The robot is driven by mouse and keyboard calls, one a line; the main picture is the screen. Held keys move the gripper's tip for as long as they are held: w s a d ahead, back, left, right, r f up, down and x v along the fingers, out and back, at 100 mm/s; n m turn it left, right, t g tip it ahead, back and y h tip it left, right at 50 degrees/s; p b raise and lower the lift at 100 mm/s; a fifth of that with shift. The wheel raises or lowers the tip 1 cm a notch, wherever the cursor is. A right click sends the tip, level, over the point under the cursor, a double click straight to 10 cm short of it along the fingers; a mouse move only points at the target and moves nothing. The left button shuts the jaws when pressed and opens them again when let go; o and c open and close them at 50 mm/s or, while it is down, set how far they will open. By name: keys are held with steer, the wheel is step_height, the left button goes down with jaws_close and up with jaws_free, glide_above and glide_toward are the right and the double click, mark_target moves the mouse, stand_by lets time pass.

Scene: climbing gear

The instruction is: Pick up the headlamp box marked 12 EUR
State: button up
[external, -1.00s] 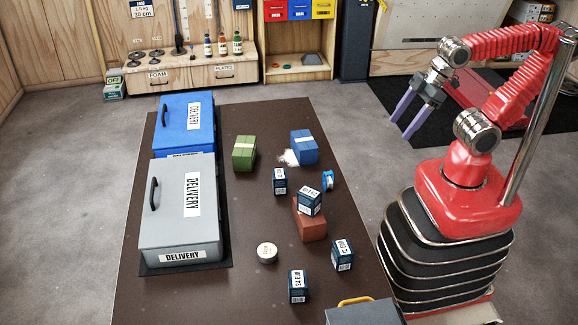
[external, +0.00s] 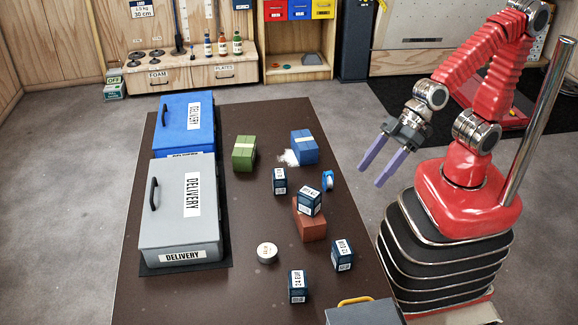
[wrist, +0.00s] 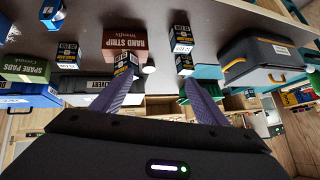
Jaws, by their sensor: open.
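Several small dark blue boxes with white price labels are on the dark table. One (external: 279,181) stands near the middle, another (external: 309,201) sits tilted on a red-brown hand strip box (external: 311,226). Two more, a right one (external: 342,255) and a front one (external: 297,287), stand nearer the front; the front one seems to read 24 EUR. My gripper (external: 371,177) is open and empty, in the air at the table's right edge, apart from every box. The wrist view shows its fingers (wrist: 161,83) spread, with the boxes beyond.
A grey delivery box (external: 165,215) and a blue one (external: 178,112) line the left side. A green box (external: 244,154), a blue block (external: 305,147) with white powder, a white round tin (external: 267,252) and a yellow-handled case (external: 362,313) also stand on the table.

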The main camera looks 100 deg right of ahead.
steer(key=w+a+f+t, duration=0.2)
steer(key=w+a+f, duration=0.3)
steer(key=a+f, duration=0.25)
steer(key=t+h, duration=0.2)
glide_toward(342, 254)
steer(key=shift+m, duration=0.3)
steer(key=f, duration=0.1)
steer(key=w+d+f, duration=0.1)
steer(key=f, duration=0.1)
steer(key=shift+w+d+f, duration=0.3)
steer(key=shift+w, duration=0.05)
steer(key=shift+s+f+t, duration=0.4)
steer(key=shift+f+t, duration=0.3)
steer(key=shift+w, duration=0.1)
steer(key=shift+x, duration=1.2)
steer(key=shift+d+x, duration=0.2)
steer(key=shift+x, duration=2.3)
